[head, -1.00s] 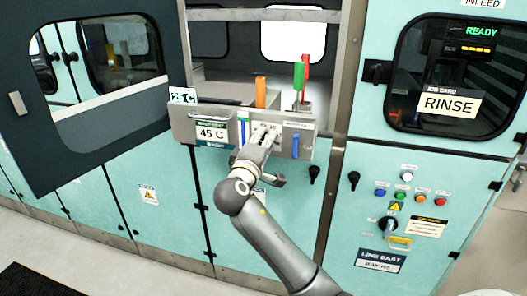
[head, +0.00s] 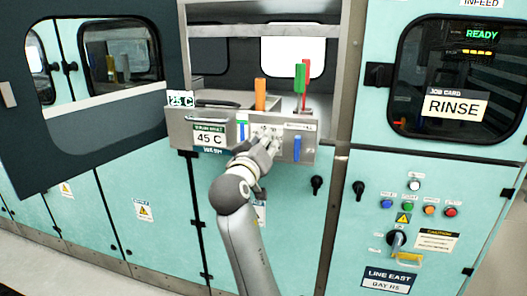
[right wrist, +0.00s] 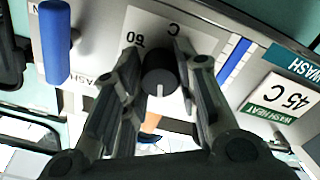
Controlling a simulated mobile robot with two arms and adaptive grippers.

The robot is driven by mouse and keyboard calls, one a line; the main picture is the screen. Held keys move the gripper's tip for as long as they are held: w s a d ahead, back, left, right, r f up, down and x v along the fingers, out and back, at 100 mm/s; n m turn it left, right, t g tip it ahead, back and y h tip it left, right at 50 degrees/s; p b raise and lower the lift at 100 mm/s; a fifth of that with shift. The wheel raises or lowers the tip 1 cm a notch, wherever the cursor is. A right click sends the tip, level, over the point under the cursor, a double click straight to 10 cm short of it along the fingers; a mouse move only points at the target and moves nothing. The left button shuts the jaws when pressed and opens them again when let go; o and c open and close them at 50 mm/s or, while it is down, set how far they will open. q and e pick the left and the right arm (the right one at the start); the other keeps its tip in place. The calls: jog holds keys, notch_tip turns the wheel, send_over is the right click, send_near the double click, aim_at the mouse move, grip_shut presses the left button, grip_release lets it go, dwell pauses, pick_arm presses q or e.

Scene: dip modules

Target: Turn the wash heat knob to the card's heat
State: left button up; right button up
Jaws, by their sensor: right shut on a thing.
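The wash heat knob (right wrist: 158,78) is a black round knob with a white pointer line, on a pale dial plate (right wrist: 150,30) marked "60" and "C". In the right wrist view, which shows the panel upside down, the pointer line points down the picture. My right gripper (right wrist: 157,82) is shut on this knob, one finger on each side. In the head view my right gripper (head: 265,146) is at the front of the grey panel and hides the knob. The wash heat card (head: 209,138) reads "45 C"; it also shows in the right wrist view (right wrist: 286,98). My left gripper is not in view.
A blue handle (right wrist: 56,42) is near the knob; it also shows in the head view (head: 297,148). A "25 C" sign (head: 181,99) is at the panel's left end. Orange (head: 260,94), green (head: 299,78) and red upright pieces stand behind. The open dark door (head: 100,140) is at left.

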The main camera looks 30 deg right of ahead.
jog(key=shift+m, duration=0.4)
jog(key=o, duration=1.1)
jog(key=shift+c, duration=0.2)
notch_tip(320, 180, up, 10)
jog(key=shift+r, duration=0.1)
jog(key=shift+a, duration=0.1)
